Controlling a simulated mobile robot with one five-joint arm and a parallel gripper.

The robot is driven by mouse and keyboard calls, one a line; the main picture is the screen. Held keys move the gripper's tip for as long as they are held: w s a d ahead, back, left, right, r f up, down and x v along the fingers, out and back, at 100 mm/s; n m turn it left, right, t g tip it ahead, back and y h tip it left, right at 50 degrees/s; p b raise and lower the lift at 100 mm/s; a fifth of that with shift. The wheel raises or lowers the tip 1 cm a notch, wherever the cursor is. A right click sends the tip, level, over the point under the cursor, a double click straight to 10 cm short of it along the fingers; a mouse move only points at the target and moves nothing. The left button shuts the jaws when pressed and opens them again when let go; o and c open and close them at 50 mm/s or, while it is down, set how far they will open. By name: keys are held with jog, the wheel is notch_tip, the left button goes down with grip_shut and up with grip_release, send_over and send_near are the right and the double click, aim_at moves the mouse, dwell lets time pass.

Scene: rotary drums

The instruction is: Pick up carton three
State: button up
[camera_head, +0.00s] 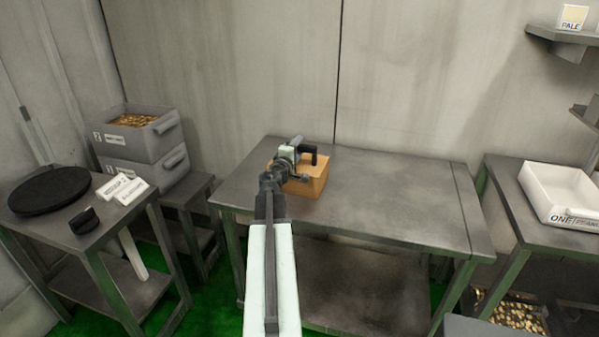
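An orange-brown box-shaped carton (314,180) sits on the grey metal table (400,205), toward its back left. No number shows on its visible faces, so I cannot tell whether it is carton three. My gripper (311,164) is over the carton, at the end of my outstretched arm. Its dark fingers show against the carton's top and hide part of its left side. I cannot tell whether they touch the carton or are closed on anything.
At left, a side table holds a black disc (49,190), white label signs (122,189) and a small black object (84,220). Grey crates (150,143) are stacked behind it. At right stands a white tray (552,190) marked ONE. The middle table's right half is clear.

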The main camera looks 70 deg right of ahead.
grip_shut()
dwell(1.2)
